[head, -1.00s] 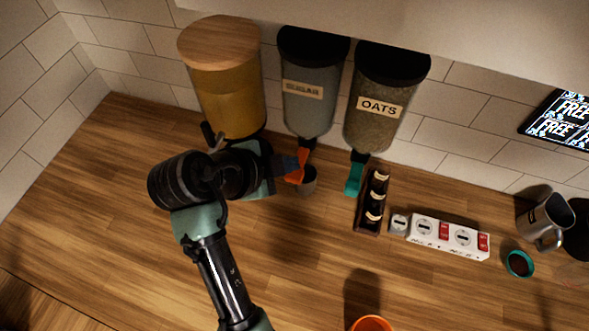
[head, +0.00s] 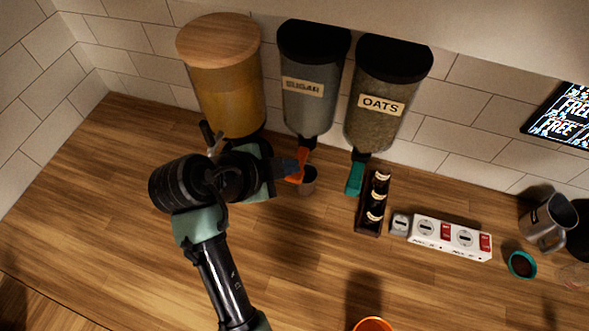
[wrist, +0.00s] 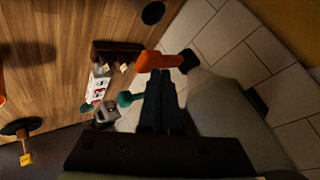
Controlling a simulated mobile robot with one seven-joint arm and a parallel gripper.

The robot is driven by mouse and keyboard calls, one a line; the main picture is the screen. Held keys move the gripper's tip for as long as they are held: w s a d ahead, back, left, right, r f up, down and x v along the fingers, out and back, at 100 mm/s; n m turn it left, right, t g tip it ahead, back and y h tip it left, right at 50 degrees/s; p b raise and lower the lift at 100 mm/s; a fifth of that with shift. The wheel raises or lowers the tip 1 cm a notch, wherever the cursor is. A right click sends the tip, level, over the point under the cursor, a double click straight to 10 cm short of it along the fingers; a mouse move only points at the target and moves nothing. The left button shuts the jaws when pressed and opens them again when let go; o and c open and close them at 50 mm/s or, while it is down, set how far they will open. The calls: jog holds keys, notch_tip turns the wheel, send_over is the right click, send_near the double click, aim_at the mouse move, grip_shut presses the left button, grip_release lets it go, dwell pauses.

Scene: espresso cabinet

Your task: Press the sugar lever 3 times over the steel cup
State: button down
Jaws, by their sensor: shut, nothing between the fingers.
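The sugar dispenser (head: 307,95) is a grey wall canister with a SUGAR label. Its orange lever (head: 297,172) hangs below it and also shows in the wrist view (wrist: 160,61). In the wrist view, a dark round shape (wrist: 153,13) near the top may be the cup's opening. My gripper (head: 297,167) is shut and empty, with its fingertips at the lever. In the wrist view, my shut fingers (wrist: 161,80) point at the lever; whether they touch it I cannot tell.
The oats dispenser (head: 382,105) with a teal lever (head: 355,178) hangs just right. The counter's front left is clear.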

jog(key=shift+f+b, duration=0.85)
jog(key=shift+f, duration=0.3)
dwell(0.7)
jog(key=shift+r, duration=0.15)
jog(key=shift+r+p, duration=1.4)
jog(key=shift+r, duration=0.2)
notch_tip(320, 180, up, 5)
jog(key=p, duration=0.4)
jog(key=shift+f, duration=0.1)
dwell(0.3)
